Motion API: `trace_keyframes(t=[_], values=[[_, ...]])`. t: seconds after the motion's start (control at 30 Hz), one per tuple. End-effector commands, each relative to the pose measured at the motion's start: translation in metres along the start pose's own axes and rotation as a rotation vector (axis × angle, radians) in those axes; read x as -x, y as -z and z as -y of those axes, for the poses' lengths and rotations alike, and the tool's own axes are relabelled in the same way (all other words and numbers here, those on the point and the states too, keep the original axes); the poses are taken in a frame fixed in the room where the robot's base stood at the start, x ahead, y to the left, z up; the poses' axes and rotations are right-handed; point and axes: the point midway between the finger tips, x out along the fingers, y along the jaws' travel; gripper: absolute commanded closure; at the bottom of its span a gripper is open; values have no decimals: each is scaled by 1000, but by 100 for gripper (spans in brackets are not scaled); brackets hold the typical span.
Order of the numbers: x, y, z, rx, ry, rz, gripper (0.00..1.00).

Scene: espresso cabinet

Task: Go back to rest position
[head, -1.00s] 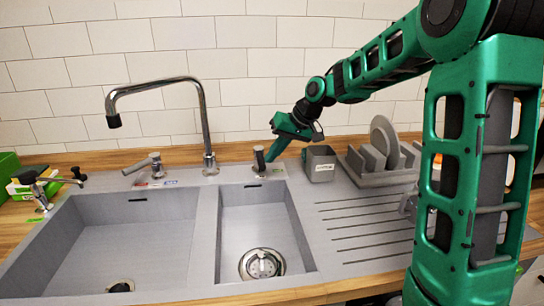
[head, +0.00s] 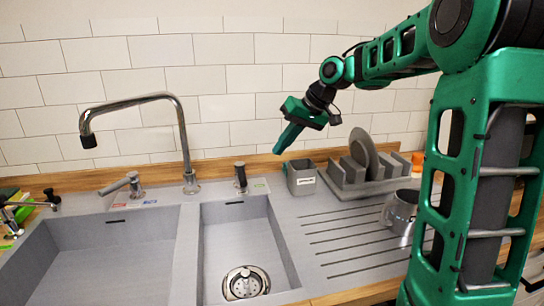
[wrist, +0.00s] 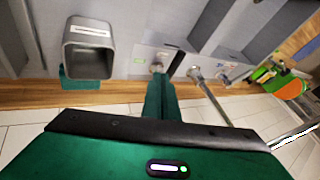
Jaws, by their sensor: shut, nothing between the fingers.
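My gripper (head: 289,136) is green and shut, with nothing held. In the head view it hangs in the air in front of the tiled wall, above the counter's back edge. It is above and left of the grey square cup (head: 302,178). In the wrist view my gripper's fingers (wrist: 158,96) show closed together. The grey cup (wrist: 88,45) is to their left in that view and apart from them.
A double sink (head: 232,245) with a chrome faucet (head: 184,140) and a black-topped knob (head: 240,174) lies below left. A dish rack with a plate (head: 364,155) and a metal mug (head: 400,212) stand right. Free air surrounds my gripper.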

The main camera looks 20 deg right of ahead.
Motion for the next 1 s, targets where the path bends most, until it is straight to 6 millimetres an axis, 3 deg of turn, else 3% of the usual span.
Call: trace_keyframes(t=[0.23, 0.37, 0.47, 0.57, 0.9, 1.0], values=[[6, -4, 0, -4, -8, 3, 100], [10, -26, -10, -41, -64, 16, 100], [19, -62, -25, -102, -144, 40, 100], [29, -111, -43, -179, -232, 71, 100], [63, -302, -87, -443, -448, 205, 100], [68, -346, -93, -501, -480, 240, 100]])
